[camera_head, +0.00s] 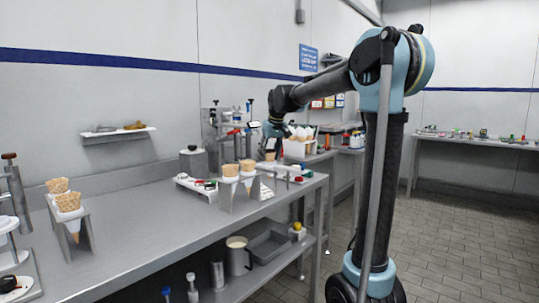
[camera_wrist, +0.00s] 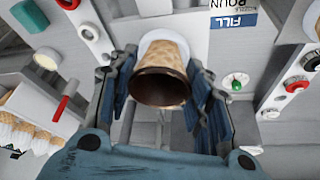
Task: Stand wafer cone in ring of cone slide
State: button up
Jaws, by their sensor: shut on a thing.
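My gripper (camera_head: 275,140) is over the far end of the workbench, shut on a wafer cone (camera_head: 270,157). In the wrist view the blue fingers of my gripper (camera_wrist: 160,100) lie on both sides of the wafer cone (camera_wrist: 172,54). Its round, dark-lined mouth faces the camera, and a white sleeve or rim shows beyond it. The cone's tip is hidden. A metal stand (camera_head: 240,199) on the bench, just left of my gripper, holds two upright cones. I cannot tell which piece is the cone slide, and its ring is not clearly seen.
Another metal stand (camera_head: 82,236) with two cones is at the left of the bench (camera_head: 150,230). A white rail with coloured knobs (camera_head: 196,186) lies behind the middle stand. A dispenser and a white box of cones (camera_head: 296,148) stand beyond. Bare bench lies between the stands.

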jog(key=shift+f, duration=0.2)
jog(key=o, duration=0.8)
jog(key=v, duration=1.2)
jog(key=shift+d+f, duration=0.1)
jog(key=s+d+f+m+h, duration=0.1)
jog(key=s+d+f+m, duration=0.2)
jog(key=s+d+f, duration=1.35)
jog(key=s+d+f+m, duration=0.1)
jog(key=s+f, duration=0.5)
jog(key=s+d+f+g, duration=0.1)
jog(key=s+d+f, duration=0.1)
jog(key=s+f, duration=0.5)
jog(key=s+d+f+m+h, duration=0.1)
jog(key=s+d+f, duration=0.1)
jog(key=s+f, duration=0.5)
jog(key=shift+s+f+m+g, duration=0.15)
jog(key=shift+f+m+g, duration=0.05)
jog(key=shift+m+g, duration=0.1)
